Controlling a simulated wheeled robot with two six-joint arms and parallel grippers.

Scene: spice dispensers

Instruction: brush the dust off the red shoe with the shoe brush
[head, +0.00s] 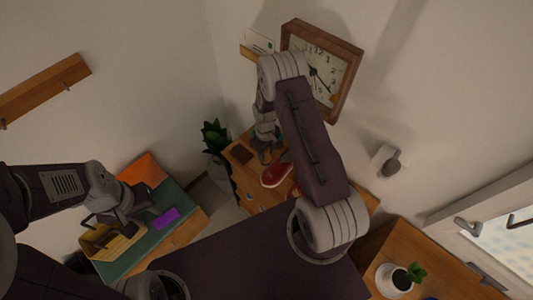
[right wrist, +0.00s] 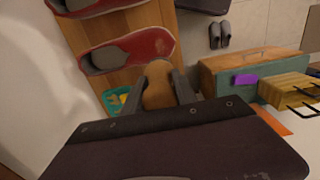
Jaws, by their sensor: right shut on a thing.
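The red shoe (head: 277,172) lies on a wooden cabinet top in the head view, close below my right gripper. The right wrist view shows this red shoe (right wrist: 128,50) with a grey inside, and part of a second red shoe (right wrist: 88,6) at the top left. My right gripper (right wrist: 160,82) is shut on the tan wooden shoe brush (right wrist: 158,92), beside the near shoe's end. Whether the brush touches the shoe is not clear; its bristles are hidden. My left gripper (head: 128,214) is over the green-topped bench, its jaw opening unclear.
A purple block (head: 166,217) and a wooden crate (head: 113,245) are on the green-topped bench (head: 186,205). A framed clock (head: 335,70) hangs behind my right arm. A plant (head: 216,138) stands left of the cabinet (head: 243,185). A teal container (right wrist: 112,101) shows near the brush.

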